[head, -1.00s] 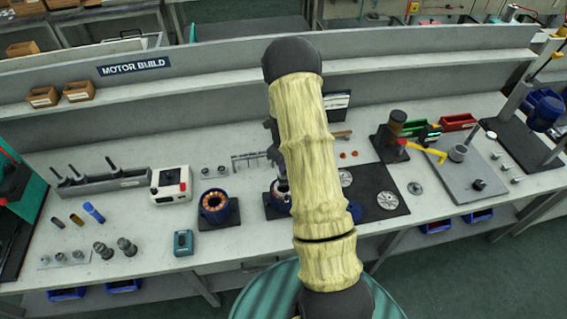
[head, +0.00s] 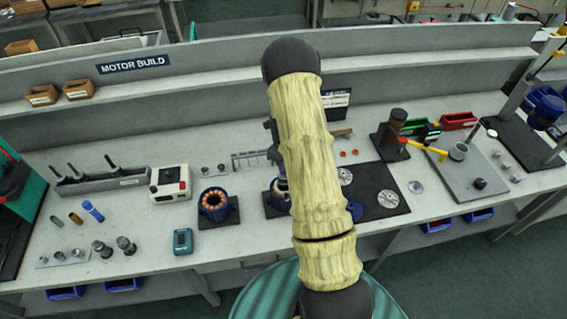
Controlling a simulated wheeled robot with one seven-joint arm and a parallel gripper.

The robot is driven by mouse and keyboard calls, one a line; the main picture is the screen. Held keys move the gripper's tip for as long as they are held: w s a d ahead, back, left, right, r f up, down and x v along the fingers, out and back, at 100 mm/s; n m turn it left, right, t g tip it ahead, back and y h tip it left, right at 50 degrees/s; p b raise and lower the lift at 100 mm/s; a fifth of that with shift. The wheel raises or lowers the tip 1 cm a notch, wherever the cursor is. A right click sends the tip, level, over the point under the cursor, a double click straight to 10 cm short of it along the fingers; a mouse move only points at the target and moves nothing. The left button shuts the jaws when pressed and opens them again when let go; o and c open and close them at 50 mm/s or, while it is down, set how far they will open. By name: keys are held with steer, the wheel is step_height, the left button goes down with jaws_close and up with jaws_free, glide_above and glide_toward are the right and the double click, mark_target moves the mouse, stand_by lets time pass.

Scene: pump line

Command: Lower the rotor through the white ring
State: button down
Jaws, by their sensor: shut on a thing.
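My arm covers much of the middle of the head view. A dark edge of my gripper (head: 272,150) shows just left of my sleeve, above a blue motor housing (head: 272,202) on a dark base. A bit of the white ring (head: 282,185) shows at the top of this housing, partly behind my arm. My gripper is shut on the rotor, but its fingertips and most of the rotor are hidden. I cannot tell how far the rotor is inside the ring.
A second blue housing with copper windings (head: 214,203) stands to the left. A black mat (head: 375,180) with metal discs lies to the right. A rack with upright shafts (head: 100,180) and a white-and-red box (head: 170,184) stand further left. A shelf runs along the back.

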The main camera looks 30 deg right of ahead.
steer(key=shift+f+b, duration=2.15)
steer(key=shift+f, duration=1.1)
stand_by(0.6)
steer(key=c, duration=1.2)
jaws_free()
steer(key=shift+o, duration=0.2)
steer(key=shift+r+p, duration=1.7)
steer(key=shift+r, duration=0.8)
